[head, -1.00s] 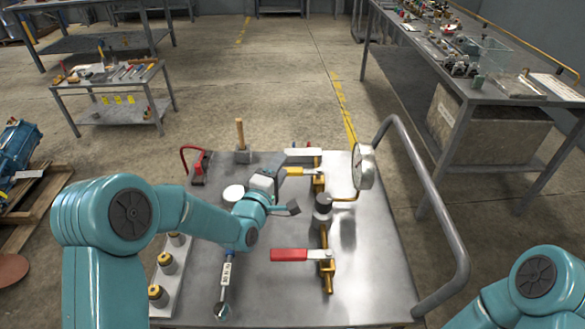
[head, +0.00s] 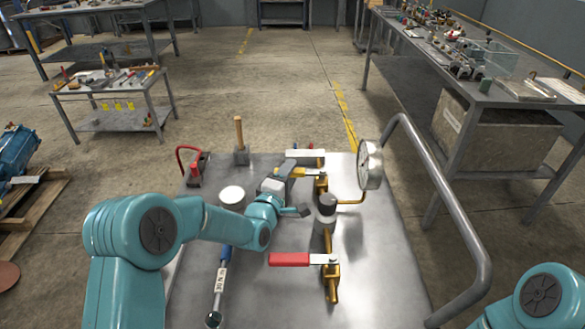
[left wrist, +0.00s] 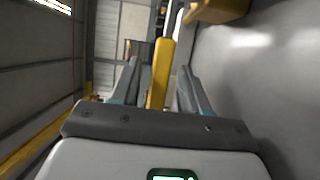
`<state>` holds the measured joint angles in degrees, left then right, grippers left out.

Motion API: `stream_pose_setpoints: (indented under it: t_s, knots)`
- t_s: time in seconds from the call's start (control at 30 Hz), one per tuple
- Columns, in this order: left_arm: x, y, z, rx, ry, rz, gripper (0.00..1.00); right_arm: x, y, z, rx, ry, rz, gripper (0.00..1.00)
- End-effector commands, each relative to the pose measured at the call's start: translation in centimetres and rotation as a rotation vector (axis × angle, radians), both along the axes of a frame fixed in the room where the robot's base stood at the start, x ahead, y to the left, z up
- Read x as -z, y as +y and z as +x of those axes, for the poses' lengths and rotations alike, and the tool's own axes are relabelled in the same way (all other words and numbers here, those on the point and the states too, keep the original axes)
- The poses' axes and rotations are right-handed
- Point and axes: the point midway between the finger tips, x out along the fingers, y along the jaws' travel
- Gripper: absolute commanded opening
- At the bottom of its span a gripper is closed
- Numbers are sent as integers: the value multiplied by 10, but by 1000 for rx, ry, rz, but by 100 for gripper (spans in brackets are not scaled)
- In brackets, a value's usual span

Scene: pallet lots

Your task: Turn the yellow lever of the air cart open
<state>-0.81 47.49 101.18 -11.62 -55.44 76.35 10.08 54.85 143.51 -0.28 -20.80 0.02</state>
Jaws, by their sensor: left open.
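The air cart (head: 370,285) stands in front of me with its grey metal top. Its yellow lever (head: 299,173) lies roughly crosswise beside the brass pipe fittings, near the far side. My left gripper (head: 288,172) is at the lever's left end, partly hiding it. In the left wrist view, the yellow lever (left wrist: 161,72) lies between the two open fingers of the left gripper (left wrist: 158,88). Whether a finger touches it cannot be told. My right arm shows only at the lower right; its gripper is out of the picture.
A red-handled valve (head: 289,259) lies nearer me, and a white handle (head: 304,154) beyond the lever. A pressure gauge (head: 370,165) and a black knob (head: 328,202) stand to the right. A grey rail (head: 440,190) runs along the cart's right side.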

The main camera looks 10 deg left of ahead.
Motion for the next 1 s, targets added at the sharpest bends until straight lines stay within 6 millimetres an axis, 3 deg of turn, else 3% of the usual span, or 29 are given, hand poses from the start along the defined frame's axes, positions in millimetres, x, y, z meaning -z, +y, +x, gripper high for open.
stream_pose_setpoints:
  t_s: [0.2,0.53,0.67,0.83,1.0]
  knots:
    - [0,-5,24,0,0,1,45,-3,0,0,0,0,0,43]
    - [0,-5,28,1,1,0,45,-3,0,0,0,0,0,43]
    - [0,-5,28,0,1,0,2,-3,0,0,0,0,0,43]
    - [1,-5,28,3,0,0,0,-1,0,0,0,0,0,43]
    - [4,-6,34,69,-8,-6,0,18,0,0,0,0,0,43]
